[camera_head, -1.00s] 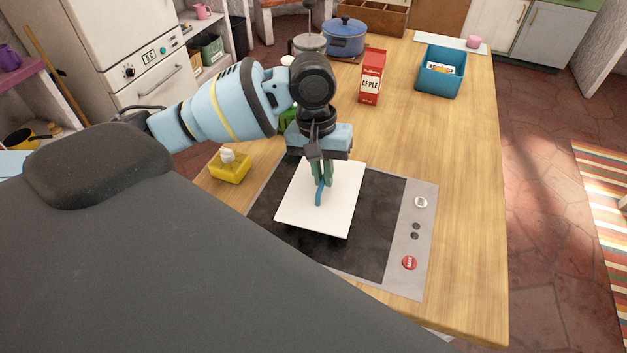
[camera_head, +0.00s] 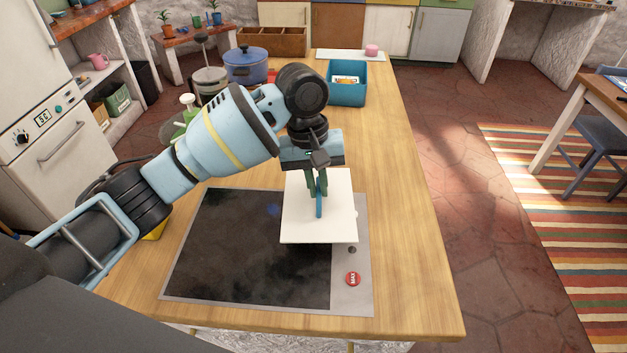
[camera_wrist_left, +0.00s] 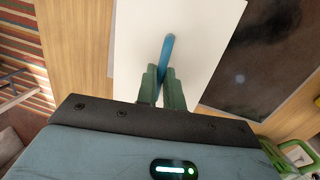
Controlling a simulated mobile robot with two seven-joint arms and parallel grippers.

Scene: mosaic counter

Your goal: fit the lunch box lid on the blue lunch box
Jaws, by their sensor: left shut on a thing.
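The lunch box lid (camera_head: 335,222) is a flat white panel with a blue handle standing on it. My left gripper (camera_head: 318,190) is shut on that handle and carries the lid above the right part of the dark cooktop. The left wrist view also shows the lid (camera_wrist_left: 205,45) below the green fingers (camera_wrist_left: 164,88), with the blue handle between them. The blue lunch box (camera_head: 347,97) stands open at the far end of the counter, with a white and orange item inside. It is well beyond my gripper. My right gripper is not in view.
The cooktop (camera_head: 225,255) with a red button (camera_head: 352,279) lies on the wooden counter (camera_head: 405,230). A blue pot (camera_head: 246,66) and a wooden crate (camera_head: 275,41) are at the back left. A white board (camera_head: 340,55) with a pink cup (camera_head: 371,50) is behind the box. The counter's right side is clear.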

